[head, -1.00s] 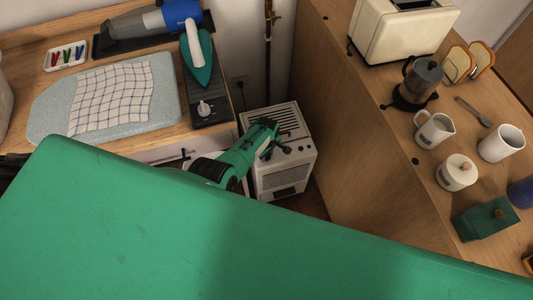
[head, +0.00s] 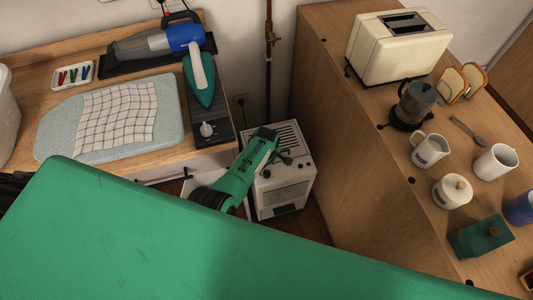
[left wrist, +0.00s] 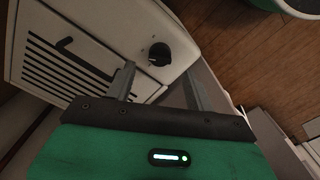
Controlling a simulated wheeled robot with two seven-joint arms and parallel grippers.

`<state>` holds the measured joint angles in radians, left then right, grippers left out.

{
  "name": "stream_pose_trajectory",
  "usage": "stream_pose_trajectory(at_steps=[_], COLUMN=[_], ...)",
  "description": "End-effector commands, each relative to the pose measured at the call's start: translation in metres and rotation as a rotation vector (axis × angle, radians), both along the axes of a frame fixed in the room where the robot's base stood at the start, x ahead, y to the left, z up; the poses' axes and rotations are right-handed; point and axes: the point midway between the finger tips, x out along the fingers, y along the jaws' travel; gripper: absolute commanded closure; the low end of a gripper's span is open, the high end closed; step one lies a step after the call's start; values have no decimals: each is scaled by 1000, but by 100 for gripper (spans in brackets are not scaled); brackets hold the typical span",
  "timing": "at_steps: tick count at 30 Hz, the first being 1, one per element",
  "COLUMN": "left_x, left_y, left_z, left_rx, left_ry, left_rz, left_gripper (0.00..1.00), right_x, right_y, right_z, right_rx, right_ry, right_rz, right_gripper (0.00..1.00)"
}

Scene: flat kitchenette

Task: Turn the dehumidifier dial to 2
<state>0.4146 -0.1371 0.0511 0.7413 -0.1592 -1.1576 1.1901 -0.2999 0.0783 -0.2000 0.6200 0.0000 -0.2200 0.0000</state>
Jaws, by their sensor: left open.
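The dehumidifier (head: 290,193) is a white box with a slatted top, standing on the floor between the counter and the wooden cabinet. In the left wrist view, its white casing (left wrist: 105,25) shows a black slotted grille and a round black dial (left wrist: 160,54). A pale mark shows on the dial, but I cannot read its setting. My left gripper (head: 284,157) is over the top of the dehumidifier. In the left wrist view, its open fingers (left wrist: 160,76) are on either side of the dial's line, with the dial just beyond the tips; they look empty. My right gripper is out of view.
The wooden cabinet (head: 345,140) stands close on the right, with a toaster (head: 398,50) and crockery on top. A narrow strip of floor (head: 310,225) is free beside the dehumidifier.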

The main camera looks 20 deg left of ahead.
Motion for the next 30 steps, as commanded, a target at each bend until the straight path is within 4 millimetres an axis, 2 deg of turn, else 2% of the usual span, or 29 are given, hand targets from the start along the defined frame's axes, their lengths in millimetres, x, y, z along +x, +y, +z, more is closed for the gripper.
stream_pose_trajectory(at_steps=[1, 9, 15, 21, 30], left_x=[0, 0, 0, 0, 0], left_y=[0, 1, 0, 1, 1], left_z=[11, 53, 75, 84, 84], left_rx=[-1, 0, 0, 1, 1], left_ry=[-2, -2, -1, 0, 0], left_rz=[1, 2, 0, 1, 0], left_gripper=[46, 46, 46, 46, 46], right_x=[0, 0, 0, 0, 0], right_y=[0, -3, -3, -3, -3], right_z=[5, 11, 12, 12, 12], right_rx=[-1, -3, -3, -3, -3], right_ry=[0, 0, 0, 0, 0], right_rz=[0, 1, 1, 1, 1], right_gripper=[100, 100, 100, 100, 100])
